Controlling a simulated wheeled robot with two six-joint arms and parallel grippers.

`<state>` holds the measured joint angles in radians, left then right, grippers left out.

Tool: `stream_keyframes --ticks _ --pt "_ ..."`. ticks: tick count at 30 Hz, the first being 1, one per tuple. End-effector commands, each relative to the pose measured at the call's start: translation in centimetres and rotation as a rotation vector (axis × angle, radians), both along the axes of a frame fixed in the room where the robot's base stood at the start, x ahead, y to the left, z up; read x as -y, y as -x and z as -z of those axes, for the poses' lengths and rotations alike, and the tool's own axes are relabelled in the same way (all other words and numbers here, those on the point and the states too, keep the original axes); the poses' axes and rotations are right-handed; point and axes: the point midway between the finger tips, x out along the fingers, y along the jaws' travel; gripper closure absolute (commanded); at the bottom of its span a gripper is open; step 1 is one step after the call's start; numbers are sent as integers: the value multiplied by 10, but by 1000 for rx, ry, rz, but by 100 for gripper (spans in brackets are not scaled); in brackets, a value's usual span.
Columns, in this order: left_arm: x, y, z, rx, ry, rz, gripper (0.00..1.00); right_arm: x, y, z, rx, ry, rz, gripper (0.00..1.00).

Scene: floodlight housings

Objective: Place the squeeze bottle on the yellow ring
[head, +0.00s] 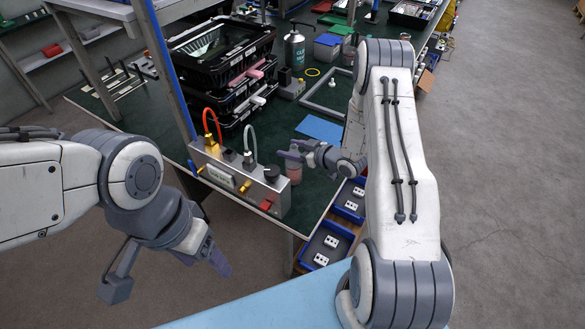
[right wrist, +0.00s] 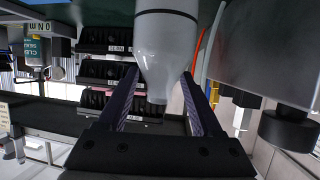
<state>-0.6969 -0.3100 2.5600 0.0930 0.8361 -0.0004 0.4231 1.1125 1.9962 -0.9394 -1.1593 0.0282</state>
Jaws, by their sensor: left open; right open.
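The squeeze bottle (head: 294,173) stands near the table's front edge, just right of the grey connector box. In the right wrist view the squeeze bottle (right wrist: 167,48) is pale, with a dark band and a tapering top. My right gripper (head: 290,154) is at the bottle's upper part. Its open fingers (right wrist: 163,108) lie on either side of the tapered nozzle. The yellow ring (head: 312,75) lies flat and empty on the green table, farther back. My left gripper (head: 170,276) hangs open and empty in front of the table at the left.
The connector box (head: 235,181) with red and grey cables stands close left of the bottle. Stacked black trays (head: 222,55) are at the back left. A pump bottle (head: 294,50) stands behind the ring. A grey frame (head: 318,105) and a blue mat (head: 320,129) lie between bottle and ring.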

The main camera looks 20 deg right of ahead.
Motion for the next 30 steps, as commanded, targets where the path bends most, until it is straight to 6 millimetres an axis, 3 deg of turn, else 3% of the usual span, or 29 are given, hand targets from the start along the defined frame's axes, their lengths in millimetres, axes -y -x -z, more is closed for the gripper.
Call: stream_keyframes --ticks 4,11,12,17,30 --pt "0 0 -6 0 0 0 31 -8 -13 5 -1 0 -1 33" --pt "0 0 -5 0 0 0 31 -8 -15 7 -1 0 1 33" --pt "0 0 -5 0 0 0 31 -8 -15 7 -1 0 1 37" --pt "0 0 -5 0 0 0 31 -8 -15 7 -1 0 1 98" --pt "0 0 -5 0 0 0 31 -8 -13 10 -10 0 2 100"
